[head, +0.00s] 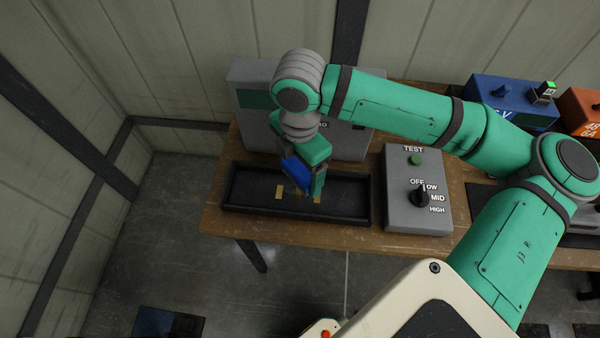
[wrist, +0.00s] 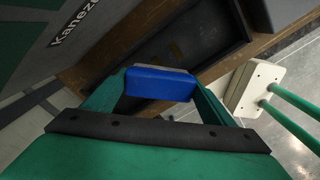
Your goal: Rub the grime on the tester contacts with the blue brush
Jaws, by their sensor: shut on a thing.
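The blue brush (head: 293,174) is held between the fingers of my gripper (head: 307,178). In the wrist view the blue brush (wrist: 160,84) sits between both green fingers, with a pale edge on its far side. My gripper points down over a black tray (head: 232,206) in front of the grey tester (head: 250,82). Small brass-coloured contacts (head: 278,192) show on the tray floor beside the brush. The brush and gripper hide part of the contacts. I cannot tell whether the bristles touch them, and the grime is too small to make out.
A grey control box (head: 398,205) with a green TEST button and a black knob stands right of the tray. A blue box (head: 512,105) and an orange box (head: 578,108) stand farther right on the wooden bench (head: 214,211). A wall rises behind the bench.

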